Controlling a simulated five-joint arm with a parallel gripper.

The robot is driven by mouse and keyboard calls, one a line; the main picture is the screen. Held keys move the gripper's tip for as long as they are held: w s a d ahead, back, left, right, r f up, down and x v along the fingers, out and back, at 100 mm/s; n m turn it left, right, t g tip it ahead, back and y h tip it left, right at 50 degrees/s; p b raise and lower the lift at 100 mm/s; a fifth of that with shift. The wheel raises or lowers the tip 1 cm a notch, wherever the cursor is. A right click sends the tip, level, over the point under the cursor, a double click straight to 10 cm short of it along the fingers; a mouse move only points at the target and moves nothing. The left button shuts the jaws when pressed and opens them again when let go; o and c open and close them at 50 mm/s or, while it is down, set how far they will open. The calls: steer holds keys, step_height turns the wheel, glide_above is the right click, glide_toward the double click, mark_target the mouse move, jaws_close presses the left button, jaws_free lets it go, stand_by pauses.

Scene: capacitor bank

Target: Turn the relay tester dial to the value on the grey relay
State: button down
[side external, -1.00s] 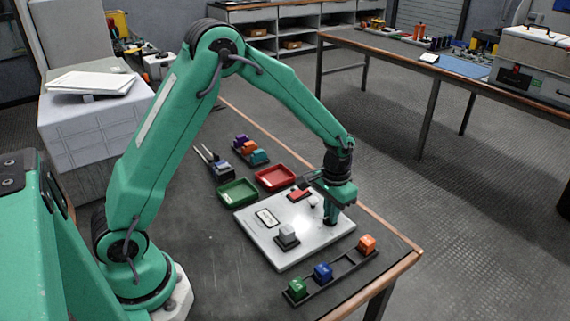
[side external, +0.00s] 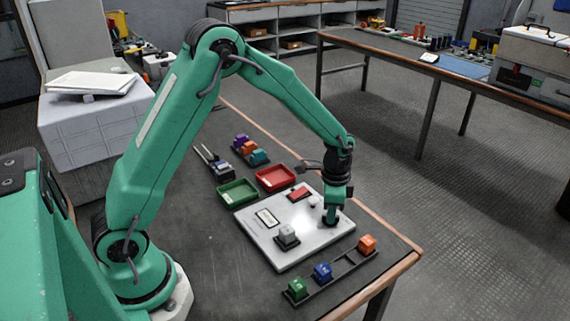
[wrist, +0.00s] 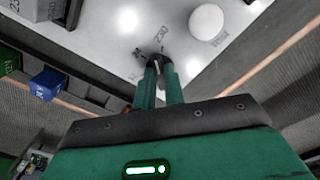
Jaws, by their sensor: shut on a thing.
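The relay tester (side external: 262,246) is a pale flat panel on the bench. The grey relay (side external: 287,233) stands in a dark socket near the panel's front corner; its value is too small to read. My gripper (side external: 331,219) points down at the panel's right part. In the wrist view its fingertips (wrist: 160,66) are closed on the small dark dial (wrist: 157,60), which they partly cover. Printed marks surround the dial, one seeming to read 230; the pointer's exact setting cannot be told.
A black rack (side external: 335,273) with green (side external: 297,288), blue (side external: 322,271) and orange (side external: 367,243) relays lies in front of the panel. Green (side external: 238,191) and red (side external: 276,178) trays lie behind it. A white round knob (wrist: 206,20) is close to the dial.

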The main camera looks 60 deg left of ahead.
steer(key=shift+m, duration=1.9)
steer(key=c, duration=1.5)
jaws_free()
steer(key=shift+r, duration=0.1)
step_height(320, 180, up, 7)
steer(key=shift+f, duration=0.1)
steer(key=shift+r, duration=0.45)
steer(key=shift+r, duration=0.1)
